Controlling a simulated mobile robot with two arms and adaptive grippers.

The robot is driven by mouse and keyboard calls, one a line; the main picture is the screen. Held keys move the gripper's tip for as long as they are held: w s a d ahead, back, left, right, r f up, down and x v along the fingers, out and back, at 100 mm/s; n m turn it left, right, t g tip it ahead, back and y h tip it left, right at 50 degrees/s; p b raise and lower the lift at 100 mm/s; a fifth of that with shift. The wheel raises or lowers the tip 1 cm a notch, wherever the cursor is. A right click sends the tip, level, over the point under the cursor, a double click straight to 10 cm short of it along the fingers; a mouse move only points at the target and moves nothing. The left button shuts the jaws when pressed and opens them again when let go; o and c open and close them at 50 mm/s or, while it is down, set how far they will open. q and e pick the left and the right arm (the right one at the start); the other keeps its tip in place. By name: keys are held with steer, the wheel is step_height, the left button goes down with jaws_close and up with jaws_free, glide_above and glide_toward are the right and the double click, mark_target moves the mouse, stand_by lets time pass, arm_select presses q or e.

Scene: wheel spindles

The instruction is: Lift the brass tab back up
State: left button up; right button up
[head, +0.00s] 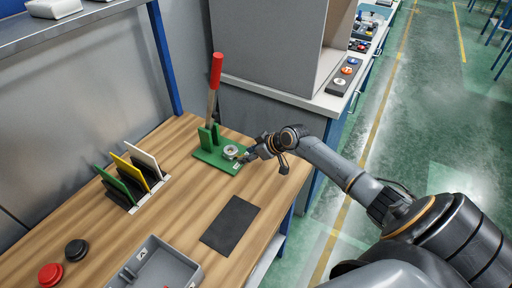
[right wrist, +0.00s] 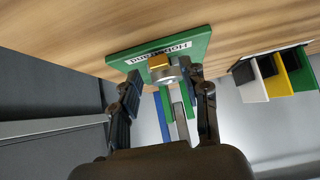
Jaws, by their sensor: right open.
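A green fixture (head: 210,158) stands at the back of the wooden table, with an upright red-handled lever (head: 216,70) and a round metal hub (head: 231,151). The right wrist view shows its green base plate (right wrist: 190,45) with a white printed label. The small brass tab (right wrist: 160,65) sits beside the metal hub (right wrist: 169,75), near the label. I cannot make out the tab in the head view. My right gripper (head: 246,157) is at the front right of the hub, open, its fingers apart on either side of the hub and tab in the wrist view (right wrist: 166,84). My left gripper is not in view.
A rack of green, yellow and white panels (head: 133,177) stands at left. A dark mat (head: 230,223), a grey tray (head: 184,262) and red (head: 50,273) and black (head: 76,249) discs lie nearer. A grey cabinet (head: 265,45) is behind the fixture. The table between is clear.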

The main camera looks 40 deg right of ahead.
steer(key=v, duration=1.1)
steer(key=shift+s+r, duration=0.25)
